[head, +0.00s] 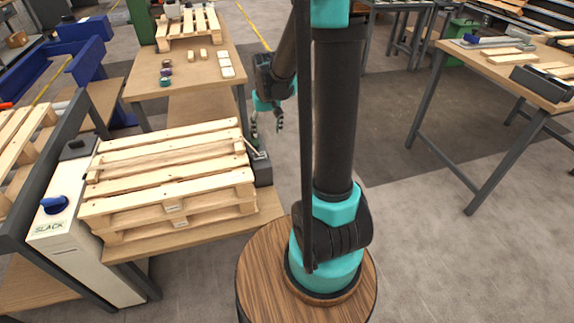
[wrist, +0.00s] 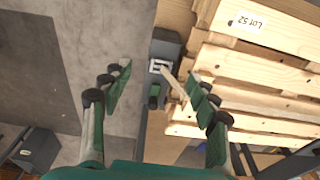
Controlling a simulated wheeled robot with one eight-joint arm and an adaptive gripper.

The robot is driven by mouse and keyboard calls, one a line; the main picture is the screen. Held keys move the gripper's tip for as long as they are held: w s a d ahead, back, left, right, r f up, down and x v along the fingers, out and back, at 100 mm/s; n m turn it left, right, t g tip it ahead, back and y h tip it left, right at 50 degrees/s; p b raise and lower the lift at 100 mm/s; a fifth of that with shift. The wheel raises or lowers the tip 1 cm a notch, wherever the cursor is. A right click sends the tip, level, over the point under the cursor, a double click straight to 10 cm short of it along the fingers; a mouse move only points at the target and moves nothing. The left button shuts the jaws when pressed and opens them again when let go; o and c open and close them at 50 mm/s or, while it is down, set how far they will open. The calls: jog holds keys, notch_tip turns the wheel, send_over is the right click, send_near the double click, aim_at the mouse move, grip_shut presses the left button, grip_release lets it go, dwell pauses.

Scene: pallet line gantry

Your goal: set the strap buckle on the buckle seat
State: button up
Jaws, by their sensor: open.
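In the wrist view a small pale, square-framed strap buckle (wrist: 160,66) shows at a dark grey block (wrist: 166,46), with a pale strap tail (wrist: 175,84) slanting down right from it. This block, which may be the buckle seat, stands at the right end of the pallet stack in the head view (head: 263,171). I cannot tell whether the buckle rests on it or is held just above. My gripper (head: 267,124) is open and empty, above and behind the block. In the wrist view the buckle appears between the spread fingertips (wrist: 159,77), with nothing gripped.
The stacked wooden pallets (head: 170,172) lie left of the block. A white cabinet with a blue knob (head: 54,204) marked SLACK stands further left. A wooden table (head: 190,75) with small parts is behind; another table (head: 520,80) is at right. Floor between is clear.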

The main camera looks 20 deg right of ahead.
jog(key=s+d+f+t, duration=0.1)
jog(key=s+d+t, duration=0.1)
jog(key=s, duration=1.7)
jog(key=shift+s+t, duration=0.3)
jog(key=shift+s, duration=0.05)
jog(key=shift+c, duration=0.5)
